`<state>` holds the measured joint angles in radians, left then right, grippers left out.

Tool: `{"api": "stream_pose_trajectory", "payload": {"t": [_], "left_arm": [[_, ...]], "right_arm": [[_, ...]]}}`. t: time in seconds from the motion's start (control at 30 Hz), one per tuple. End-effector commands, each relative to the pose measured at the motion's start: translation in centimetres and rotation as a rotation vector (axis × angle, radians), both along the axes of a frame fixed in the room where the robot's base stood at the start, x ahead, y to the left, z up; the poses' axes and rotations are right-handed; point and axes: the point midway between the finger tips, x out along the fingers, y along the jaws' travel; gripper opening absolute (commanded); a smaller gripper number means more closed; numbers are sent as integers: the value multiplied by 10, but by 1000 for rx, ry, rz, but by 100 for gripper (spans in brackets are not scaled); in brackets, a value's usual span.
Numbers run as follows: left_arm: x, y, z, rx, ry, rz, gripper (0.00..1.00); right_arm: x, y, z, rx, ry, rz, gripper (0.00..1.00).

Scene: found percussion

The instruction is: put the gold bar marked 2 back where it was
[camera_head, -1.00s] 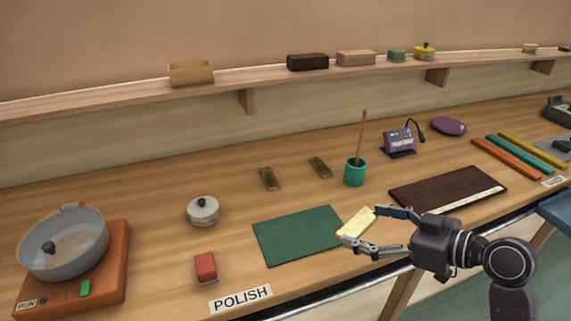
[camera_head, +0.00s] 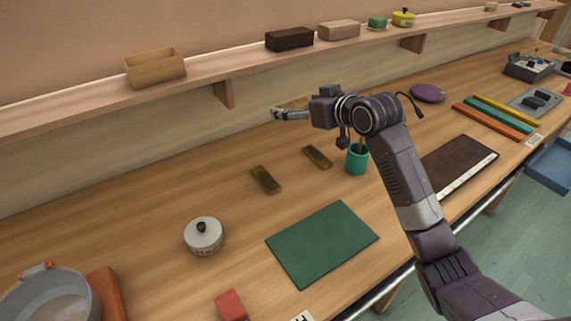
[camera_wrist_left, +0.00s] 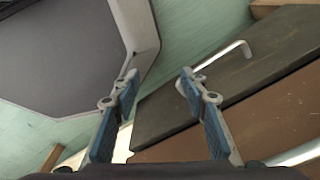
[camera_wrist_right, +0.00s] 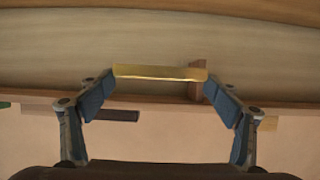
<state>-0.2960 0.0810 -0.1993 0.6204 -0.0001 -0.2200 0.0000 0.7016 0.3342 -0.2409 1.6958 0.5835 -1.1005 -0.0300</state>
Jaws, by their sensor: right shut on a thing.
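The gold bar (camera_wrist_right: 160,73) is pinched end to end between the fingers of my right gripper (camera_wrist_right: 158,80) in the right wrist view. In the head view my right gripper (camera_head: 282,109) is raised in front of the wall, just below the shelf, and the bar is mostly hidden. No number can be read on the bar. Two dull, tarnished bars, a left one (camera_head: 266,180) and a right one (camera_head: 317,157), lie on the bench below the gripper. My left gripper (camera_wrist_left: 156,82) is open and empty in the left wrist view, away from the bar.
The shelf (camera_head: 210,84) holds an open wooden box (camera_head: 155,70), a dark block (camera_head: 289,40) and other items. A teal cup (camera_head: 357,162) with a stick stands near the right arm. A green mat (camera_head: 322,243) lies bare; a lidded pot (camera_head: 204,236) stands left of it.

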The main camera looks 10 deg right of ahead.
Motion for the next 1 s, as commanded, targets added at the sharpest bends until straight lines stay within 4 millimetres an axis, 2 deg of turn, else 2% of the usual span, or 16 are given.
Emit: {"api": "stream_pose_trajectory", "payload": {"t": [0.07,0.5,0.63,0.87,1.0], "left_arm": [[-1,-1,2,0,2,-1,40],[-8,-4,13,-5,10,-2,40],[-7,-4,15,-4,9,-1,40],[-5,-3,15,-4,6,0,40],[-4,-2,16,-2,5,1,40]], "right_arm": [[1,0,-11,1,1,-2,36],[0,0,-118,4,2,-2,36],[0,0,-138,2,-2,-3,36],[0,0,-157,2,-4,-1,36],[0,0,-178,2,-1,-2,36]]}}
